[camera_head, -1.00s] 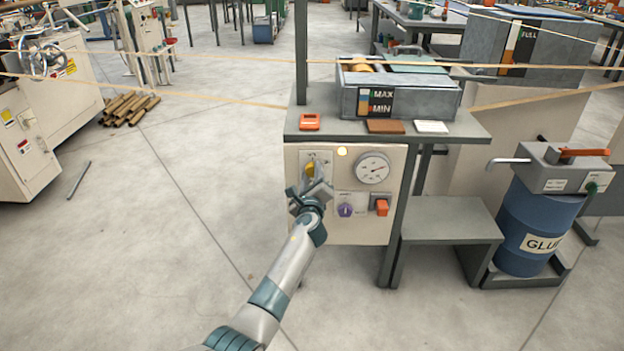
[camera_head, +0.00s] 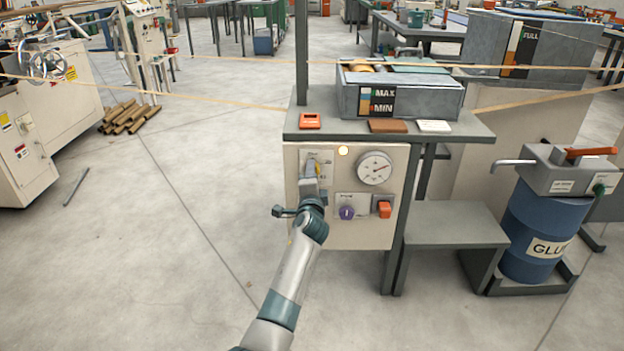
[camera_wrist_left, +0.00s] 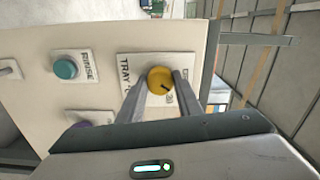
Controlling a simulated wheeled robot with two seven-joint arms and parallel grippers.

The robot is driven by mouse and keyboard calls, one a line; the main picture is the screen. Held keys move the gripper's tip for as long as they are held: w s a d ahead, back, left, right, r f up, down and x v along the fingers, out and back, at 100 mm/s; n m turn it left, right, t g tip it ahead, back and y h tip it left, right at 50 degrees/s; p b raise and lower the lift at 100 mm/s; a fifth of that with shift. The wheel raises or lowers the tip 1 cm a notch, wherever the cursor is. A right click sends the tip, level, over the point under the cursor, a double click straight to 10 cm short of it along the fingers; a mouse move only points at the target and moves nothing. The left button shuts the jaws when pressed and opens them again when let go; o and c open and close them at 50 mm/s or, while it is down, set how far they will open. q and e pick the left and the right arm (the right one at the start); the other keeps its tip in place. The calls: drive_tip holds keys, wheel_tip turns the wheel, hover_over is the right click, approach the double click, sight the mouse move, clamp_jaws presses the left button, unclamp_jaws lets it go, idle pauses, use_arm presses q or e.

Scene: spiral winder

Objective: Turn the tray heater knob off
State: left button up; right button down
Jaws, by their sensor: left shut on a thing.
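The tray heater knob is yellow and sits on a white plate at the upper left of the cream control panel (camera_head: 340,235). In the head view only a sliver of the knob (camera_head: 318,170) shows past my gripper. In the left wrist view the knob (camera_wrist_left: 160,80) sits between the two fingertips, with a dark pointer line on its face, on a plate lettered TRAY. My left gripper (camera_head: 311,180) is at the panel, shut on the knob; its fingers also show in the left wrist view (camera_wrist_left: 158,88). My right gripper is not in view.
A lit yellow lamp (camera_head: 343,150), a round gauge (camera_head: 374,168), a purple knob (camera_head: 346,213) and an orange switch (camera_head: 384,209) share the panel. A grey shelf (camera_head: 470,125) overhangs it. A blue glue drum (camera_head: 540,230) stands right.

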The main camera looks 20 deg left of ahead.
use_arm(q)
drive_tip(key=shift+f+n+b, duration=0.2)
drive_tip(key=shift+n+b, duration=0.65)
drive_tip(key=shift+n, duration=2.85)
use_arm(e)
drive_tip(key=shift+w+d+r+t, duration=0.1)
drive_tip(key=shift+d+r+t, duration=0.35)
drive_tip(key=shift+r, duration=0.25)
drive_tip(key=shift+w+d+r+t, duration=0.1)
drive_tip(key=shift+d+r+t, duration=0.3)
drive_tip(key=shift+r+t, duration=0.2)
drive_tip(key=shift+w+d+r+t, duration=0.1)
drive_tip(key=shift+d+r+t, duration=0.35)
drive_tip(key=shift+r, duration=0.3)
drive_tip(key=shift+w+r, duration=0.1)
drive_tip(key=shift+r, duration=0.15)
use_arm(q)
drive_tip(key=o, duration=1)
drive_tip(key=shift+o, duration=0.2)
drive_tip(key=shift+r, duration=0.1)
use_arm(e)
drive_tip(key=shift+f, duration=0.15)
use_arm(q)
drive_tip(key=shift+s, duration=0.15)
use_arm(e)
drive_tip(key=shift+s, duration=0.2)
